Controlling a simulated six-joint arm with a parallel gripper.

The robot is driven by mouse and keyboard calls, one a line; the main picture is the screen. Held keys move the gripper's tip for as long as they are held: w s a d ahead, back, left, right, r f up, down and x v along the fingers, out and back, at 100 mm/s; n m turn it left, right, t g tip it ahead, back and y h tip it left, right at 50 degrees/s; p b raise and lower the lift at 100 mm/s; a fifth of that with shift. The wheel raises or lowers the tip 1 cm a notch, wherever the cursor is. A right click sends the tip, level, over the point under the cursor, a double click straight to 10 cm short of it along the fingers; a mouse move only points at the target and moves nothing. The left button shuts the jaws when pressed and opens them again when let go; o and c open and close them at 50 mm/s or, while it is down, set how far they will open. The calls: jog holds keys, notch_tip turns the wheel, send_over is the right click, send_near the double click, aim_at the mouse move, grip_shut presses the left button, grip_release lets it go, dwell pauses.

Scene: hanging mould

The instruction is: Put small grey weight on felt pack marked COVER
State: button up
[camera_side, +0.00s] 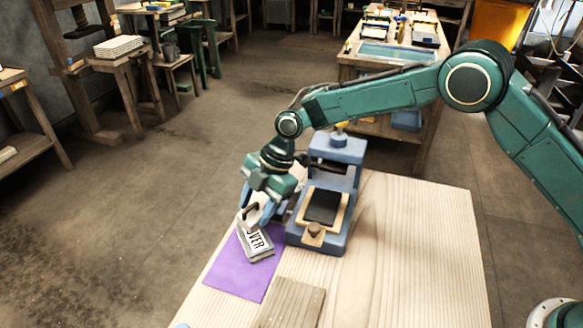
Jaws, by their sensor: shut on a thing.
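The felt pack (261,250) is a grey slab with a white label. The letters "OVER" show on it, and its upper end is covered by my gripper. It lies on a purple mat (235,272) near the table's left edge. My gripper (255,214) points down over the pack's upper end, jaws shut. A light grey piece, which looks like the small grey weight (250,212), shows at the jaws, partly hidden by the fingers. I cannot tell whether it touches the pack.
A blue press (338,150) with a dark plate in a wooden frame (322,208) stands just right of my gripper. A wooden board (291,303) lies at the front, below the mat. The table's right part (415,240) is clear.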

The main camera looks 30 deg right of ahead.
aim_at(258, 219)
jog(key=shift+f, duration=2.1)
jog(key=o, duration=1.1)
jog(key=shift+f, duration=0.1)
jog(key=v, duration=1.2)
